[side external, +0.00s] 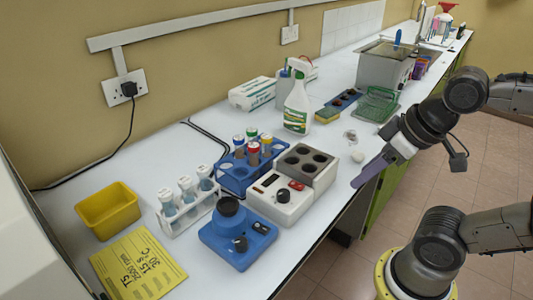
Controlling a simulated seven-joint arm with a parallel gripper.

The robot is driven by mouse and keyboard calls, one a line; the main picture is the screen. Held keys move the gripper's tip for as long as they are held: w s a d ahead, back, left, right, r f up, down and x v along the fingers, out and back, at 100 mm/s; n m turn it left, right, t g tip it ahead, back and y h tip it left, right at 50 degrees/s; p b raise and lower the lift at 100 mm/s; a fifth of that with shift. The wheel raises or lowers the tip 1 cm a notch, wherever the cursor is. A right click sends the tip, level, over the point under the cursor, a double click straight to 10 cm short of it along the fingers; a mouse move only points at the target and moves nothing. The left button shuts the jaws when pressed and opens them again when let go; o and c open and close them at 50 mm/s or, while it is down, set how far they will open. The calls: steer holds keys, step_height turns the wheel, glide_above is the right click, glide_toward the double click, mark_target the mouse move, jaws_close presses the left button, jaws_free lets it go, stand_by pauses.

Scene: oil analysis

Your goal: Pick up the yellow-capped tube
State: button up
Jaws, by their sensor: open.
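A blue rack (238,181) stands on the white bench in the middle of the side external view. It holds several upright tubes with coloured caps, among them a red-capped tube (253,153) and a green-capped tube (251,134). My gripper (360,182) is to the right of the rack, near the front edge of the bench, pointing down and left. It is open, with nothing seen in it, and well apart from the tubes.
A white heater block (284,205) stands between the rack and the bench's front edge, beside a blue mixer (238,240). A white rack of tubes (187,213), a yellow bin (109,209) and a yellow card (138,268) are left. A spray bottle (297,105) stands behind.

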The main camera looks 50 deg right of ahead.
stand_by(0.4)
steer(key=w+r+m+g, duration=0.1)
steer(key=w+r+m, duration=0.65)
steer(key=r, duration=0.25)
steer(key=m+g, duration=0.5)
steer(key=m, duration=0.3)
glide_above(267, 136)
step_height(267, 136, down, 8)
steer(key=f, duration=0.8)
steer(key=shift+d+f, duration=0.1)
steer(key=shift+d, duration=0.2)
steer(key=shift+a+f, duration=0.15)
steer(key=shift+f, duration=1.4)
steer(key=shift+a+f, duration=0.15)
steer(key=shift+f, duration=1.4)
jaws_close()
